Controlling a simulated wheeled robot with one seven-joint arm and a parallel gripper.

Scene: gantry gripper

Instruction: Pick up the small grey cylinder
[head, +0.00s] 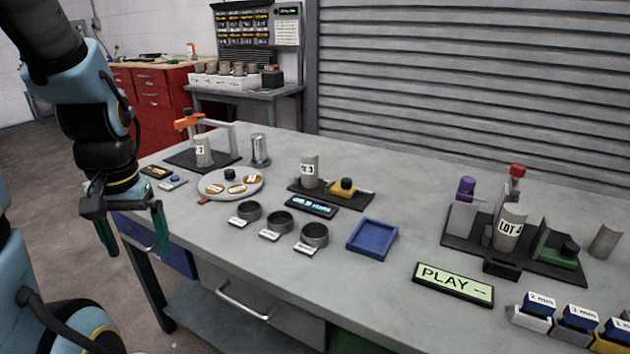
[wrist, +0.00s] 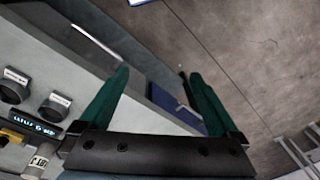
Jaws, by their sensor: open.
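Several grey cylinders stand on the bench in the head view, and I cannot tell which one is meant. A plain one (head: 605,241) is at the far right edge. Labelled ones are a "LOT 4" cylinder (head: 510,228) on a black base, a "3" cylinder (head: 310,170) mid-bench, and a "2" cylinder (head: 203,151) under the orange-topped gantry. A shiny metal cylinder (head: 260,150) stands beside the gantry. My gripper (head: 138,250) is open and empty, pointing down off the bench's left front edge. Its green fingers also show in the wrist view (wrist: 158,75), apart from every cylinder.
A round tray (head: 213,190), three dark ring holders (head: 279,223), a blue tray (head: 373,252) and a PLAY display (head: 453,284) occupy the grey bench (head: 400,220). Labelled blocks (head: 537,304) line the right front. Drawers with a handle (head: 245,300) lie below the front edge.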

